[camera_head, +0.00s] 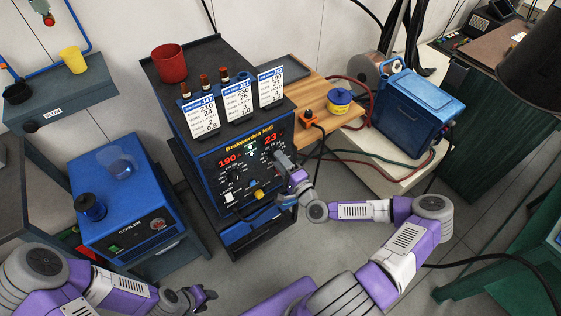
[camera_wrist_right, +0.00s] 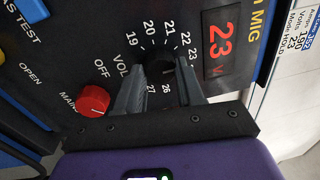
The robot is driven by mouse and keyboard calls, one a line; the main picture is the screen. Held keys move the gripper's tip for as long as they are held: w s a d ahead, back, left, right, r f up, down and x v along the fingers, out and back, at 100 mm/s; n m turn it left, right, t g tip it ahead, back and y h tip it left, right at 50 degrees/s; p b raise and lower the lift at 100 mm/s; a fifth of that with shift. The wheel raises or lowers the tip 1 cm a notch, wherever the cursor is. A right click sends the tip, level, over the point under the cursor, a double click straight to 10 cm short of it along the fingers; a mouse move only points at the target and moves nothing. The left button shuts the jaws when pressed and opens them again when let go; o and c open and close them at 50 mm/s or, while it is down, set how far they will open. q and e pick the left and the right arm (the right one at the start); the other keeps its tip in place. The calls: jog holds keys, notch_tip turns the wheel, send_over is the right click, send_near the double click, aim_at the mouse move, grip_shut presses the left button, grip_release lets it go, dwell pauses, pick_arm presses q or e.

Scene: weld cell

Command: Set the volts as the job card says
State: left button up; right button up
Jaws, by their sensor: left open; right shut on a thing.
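The blue Brakwerden MIG welder (camera_head: 200,160) stands in the middle of the head view. Its red volts display (camera_head: 272,137) reads 23, and so does the volts display (camera_wrist_right: 221,48) in the wrist view. My right gripper (camera_head: 279,160) is at the right of the panel. In the wrist view its fingers (camera_wrist_right: 160,75) are shut on the dark volts knob (camera_wrist_right: 158,58), inside a ring of numbers. The fingers hide part of the knob and dial. Three white job cards (camera_head: 237,98) stand on the welder. My left gripper (camera_head: 204,296) is open and empty, low in front of the cooler.
A red main knob (camera_wrist_right: 93,100) sits beside the volts dial. A red cup (camera_head: 169,64) stands on the welder. The blue cooler (camera_head: 125,205) is at the left. A wooden board (camera_head: 310,92), cables and a blue box (camera_head: 418,105) are at the right.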

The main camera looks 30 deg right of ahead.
jog(key=o, duration=1)
jog(key=shift+o, duration=0.2)
jog(key=s+p, duration=0.1)
jog(key=s, duration=0.6)
jog(key=shift+s+d+f, duration=0.25)
jog(key=shift+f, duration=0.1)
jog(key=s+a+f+n+g+y+p, duration=0.1)
jog(key=a+f+n+g+y, duration=0.25)
jog(key=a, duration=0.45)
jog(key=s+a+f+n+g+y+p, duration=0.1)
jog(key=a+f+n+g+y, duration=0.3)
jog(key=a, duration=0.5)
jog(key=s+a+f+n+g+h+p, duration=0.1)
jog(key=s+f+n+g+h, duration=0.1)
jog(key=s+g, duration=0.3)
jog(key=s+a+f+n+g+h+p, duration=0.2)
jog(key=s+f+n+g+h, duration=0.1)
jog(key=s+n+g, duration=0.2)
jog(key=shift+s+a+g, duration=0.2)
jog(key=shift+s+g, duration=0.45)
jog(key=shift+s, duration=0.6)
